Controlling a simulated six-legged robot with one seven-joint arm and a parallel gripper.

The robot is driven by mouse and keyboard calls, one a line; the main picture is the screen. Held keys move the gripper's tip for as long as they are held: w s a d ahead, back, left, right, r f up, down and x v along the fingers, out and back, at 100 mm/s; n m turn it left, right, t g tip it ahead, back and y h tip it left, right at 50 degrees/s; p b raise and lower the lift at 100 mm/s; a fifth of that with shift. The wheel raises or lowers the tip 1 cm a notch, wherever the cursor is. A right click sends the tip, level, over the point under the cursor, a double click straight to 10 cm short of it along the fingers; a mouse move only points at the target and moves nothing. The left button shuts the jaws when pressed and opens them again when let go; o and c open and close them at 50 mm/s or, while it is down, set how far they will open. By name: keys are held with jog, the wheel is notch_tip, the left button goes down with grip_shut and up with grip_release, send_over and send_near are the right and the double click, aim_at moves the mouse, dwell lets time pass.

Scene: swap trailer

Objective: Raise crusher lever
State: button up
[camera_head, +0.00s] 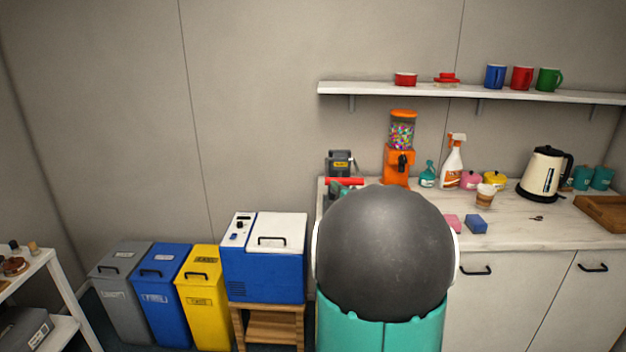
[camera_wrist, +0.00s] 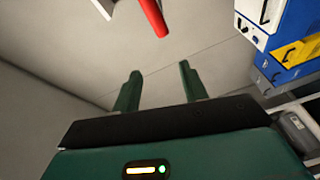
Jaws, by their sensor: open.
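The can crusher (camera_head: 340,163) is a dark grey unit with a yellow label at the left end of the counter, against the wall. Its lever has a red grip (camera_head: 345,181), which shows as a roughly level bar in front of the unit. In the wrist view the red lever (camera_wrist: 153,17) enters from the top edge, beyond the fingertips. My gripper (camera_wrist: 160,78) has two green fingers spread apart with nothing between them. The lever is not between the fingers. In the head view my arm's dark round joint hides most of the gripper and part of the counter.
An orange candy dispenser (camera_head: 398,160) stands right of the crusher. A spray bottle (camera_head: 452,165), kettle (camera_head: 544,175) and sponges (camera_head: 476,224) are farther right. A shelf (camera_head: 470,92) with mugs hangs above. A blue-white cooler (camera_head: 264,258) and several bins (camera_head: 158,290) stand left of the counter.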

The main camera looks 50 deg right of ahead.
aim_at(342, 179)
jog(key=s+d+f+n+t, duration=0.25)
jog(key=s+d+n, duration=0.2)
jog(key=d, duration=0.25)
jog(key=x, duration=0.8)
jog(key=f+x, duration=0.1)
jog(key=x, duration=0.4)
jog(key=shift+w+a+f, duration=0.1)
jog(key=shift+w+a, duration=0.05)
jog(key=shift+w, duration=0.1)
grip_shut()
